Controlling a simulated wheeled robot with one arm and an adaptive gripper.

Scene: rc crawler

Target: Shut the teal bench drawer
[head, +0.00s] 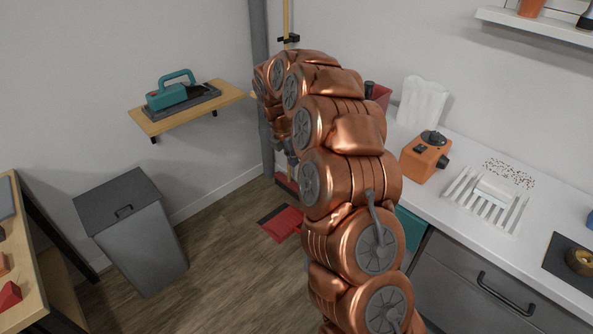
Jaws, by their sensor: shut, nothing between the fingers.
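The teal drawer (412,230) shows as a small teal patch under the white bench top, just right of my arm. My copper arm hides most of it, so I cannot tell how far it stands out. My arm rises from the bottom and bends over at the top. My gripper (291,158) hangs on its far side, left of the bench, and is partly hidden by the arm links. It is shut and holds nothing. I cannot see it touching the drawer.
The white bench top (450,222) carries an orange device (425,158) and a white slotted rack (488,200). A grey drawer (480,280) is below. A grey bin (130,230) stands left. A red and dark item (282,222) lies on the floor. Open floor is left of my arm.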

